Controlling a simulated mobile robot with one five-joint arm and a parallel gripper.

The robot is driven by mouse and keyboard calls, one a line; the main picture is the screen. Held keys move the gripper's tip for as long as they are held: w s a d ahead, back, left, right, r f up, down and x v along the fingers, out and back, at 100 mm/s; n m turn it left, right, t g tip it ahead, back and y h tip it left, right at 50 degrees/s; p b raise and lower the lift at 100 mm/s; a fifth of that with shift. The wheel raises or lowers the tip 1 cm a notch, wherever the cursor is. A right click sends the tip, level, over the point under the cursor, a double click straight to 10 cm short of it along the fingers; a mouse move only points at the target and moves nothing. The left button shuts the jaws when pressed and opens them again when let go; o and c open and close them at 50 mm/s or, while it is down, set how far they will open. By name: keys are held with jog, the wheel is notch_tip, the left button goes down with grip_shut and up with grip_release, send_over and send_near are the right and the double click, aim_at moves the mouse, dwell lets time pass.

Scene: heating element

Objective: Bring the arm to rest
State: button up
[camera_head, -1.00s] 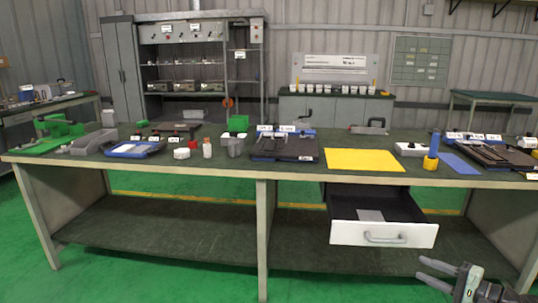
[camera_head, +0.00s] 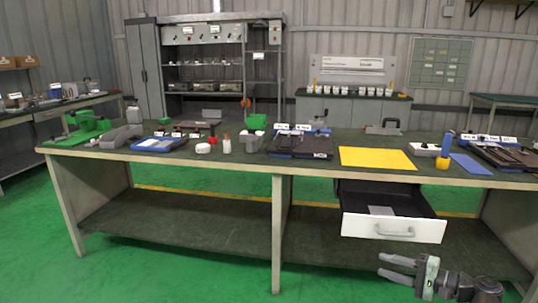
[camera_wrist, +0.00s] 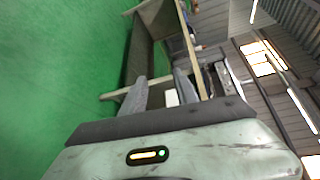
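My gripper (camera_head: 388,268) is at the lower right of the head view, in front of the workbench and below its top. Its two fingers are apart with nothing between them. In the wrist view my gripper (camera_wrist: 160,85) also shows spread fingers, with the bench and green floor beyond them, turned sideways. My arm runs from the gripper to the right edge of the head view. An open drawer (camera_head: 392,229) with a white front is under the bench, a little above my gripper in the picture. A flat grey piece (camera_head: 381,211) lies in the drawer.
Green floor (camera_head: 180,270) in front of the bench is clear left of my gripper.

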jog(key=w+a+f+n+g+h, duration=0.15)
jog(key=a+f+g, duration=0.25)
jog(key=a, duration=0.7)
jog(key=a+f+n+g, duration=0.3)
jog(key=a+f, duration=0.1)
jog(key=a, duration=0.6)
jog(key=s+a+f+n+g+h, duration=0.35)
jog(key=s+a+f+h, duration=0.2)
jog(key=f, duration=0.45)
jog(key=d+f+n+h, duration=0.2)
jog(key=d+h, duration=0.3)
jog(key=d, duration=0.3)
notch_tip(320, 180, up, 29)
jog(key=p, duration=2.9)
jog(key=shift+w+r, duration=0.2)
jog(key=shift+w, duration=0.1)
